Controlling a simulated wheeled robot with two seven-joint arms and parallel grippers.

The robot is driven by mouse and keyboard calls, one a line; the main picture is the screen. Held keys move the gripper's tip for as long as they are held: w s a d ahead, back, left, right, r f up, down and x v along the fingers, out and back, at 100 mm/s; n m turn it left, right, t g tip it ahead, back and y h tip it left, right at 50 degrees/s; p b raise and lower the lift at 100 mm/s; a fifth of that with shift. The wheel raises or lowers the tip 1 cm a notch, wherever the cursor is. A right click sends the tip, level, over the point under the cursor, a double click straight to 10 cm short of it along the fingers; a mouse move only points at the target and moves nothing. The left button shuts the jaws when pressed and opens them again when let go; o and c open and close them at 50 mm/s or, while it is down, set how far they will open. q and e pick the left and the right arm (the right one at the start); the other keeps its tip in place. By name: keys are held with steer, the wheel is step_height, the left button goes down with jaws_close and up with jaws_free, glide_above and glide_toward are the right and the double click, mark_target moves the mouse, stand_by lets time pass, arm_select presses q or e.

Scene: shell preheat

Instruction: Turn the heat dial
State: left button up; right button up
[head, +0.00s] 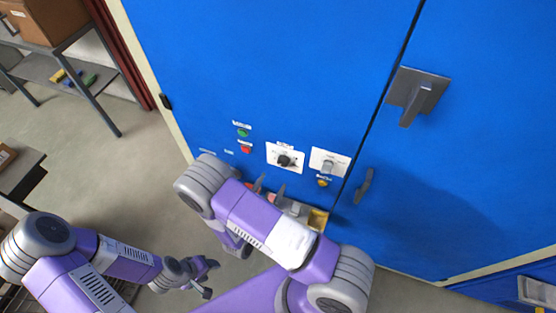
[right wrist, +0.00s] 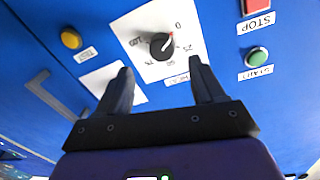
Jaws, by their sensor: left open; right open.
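The heat dial (head: 285,160) is a round black knob on a white plate low on the blue cabinet front. In the right wrist view the dial (right wrist: 162,46) appears upside down, with a red mark pointing roughly toward the printed 0. My right gripper (head: 270,188) is open and empty, just below the dial plate in the head view. In the right wrist view its two fingers (right wrist: 160,68) are spread to either side of the line to the dial and do not grip it. My left gripper (head: 205,275) is open and empty at lower left, away from the cabinet.
A green button (head: 242,133) and red button (head: 245,149) sit left of the dial. A lever handle (head: 415,92) juts out from the right door. Shelving (head: 60,65) stands at far left.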

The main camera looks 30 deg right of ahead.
mark_target(282, 164)
steer(key=x, duration=0.7)
steer(key=shift+w+d+r, duration=0.15)
steer(key=shift+w+r, duration=0.05)
steer(key=shift+w, duration=0.05)
steer(key=c, duration=1.1)
steer(key=shift+o, duration=0.2)
